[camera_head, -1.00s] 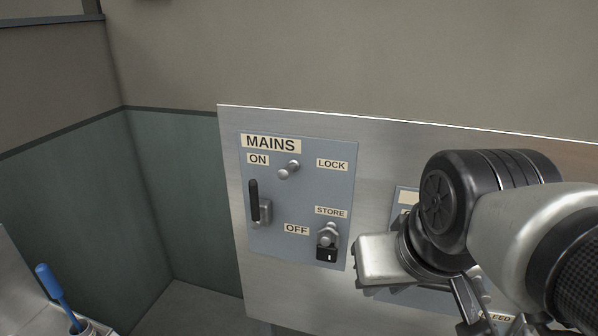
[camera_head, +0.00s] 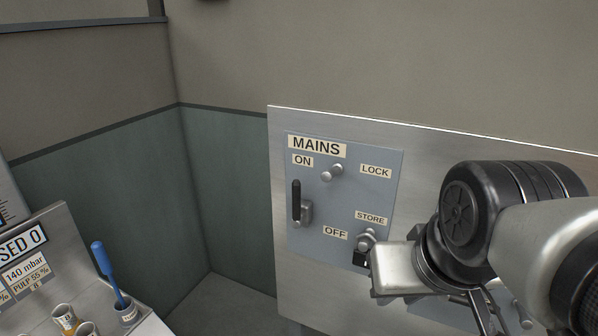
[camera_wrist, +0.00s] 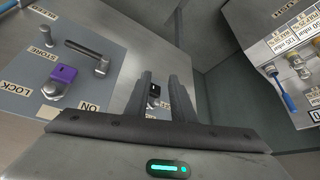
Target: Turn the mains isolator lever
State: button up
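The mains isolator lever (camera_head: 297,200) has a black handle standing upright below the ON label, on the blue-grey MAINS panel (camera_head: 318,238). A bare peg (camera_head: 332,173) sits beside LOCK. A black padlock (camera_head: 359,258) hangs on the STORE peg, partly covered by my wrist. My gripper's fingers are hidden in the head view. In the wrist view my gripper (camera_wrist: 164,76) is open, fingers apart, with the black padlock (camera_wrist: 153,92) showing between them, seemingly beyond the tips. The lever cannot be made out there.
In the wrist view a neighbouring panel (camera_wrist: 28,72) carries a lever (camera_wrist: 98,60) and a purple padlock (camera_wrist: 62,78). A machine with a blue-handled tool (camera_head: 102,262) stands at left in the head view. The wall corner between them is clear.

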dwell(0.3)
jog(key=shift+o, duration=1.4)
jog(key=n+t+h+b, duration=0.4)
jog(key=n+t+b, duration=0.85)
jog(key=n, duration=2.05)
send_near(295, 198)
jog(key=shift+g, duration=0.35)
jog(key=x, duration=0.3)
jog(key=b+x, duration=0.1)
jog(key=x, duration=0.7)
jog(key=shift+r, duration=0.25)
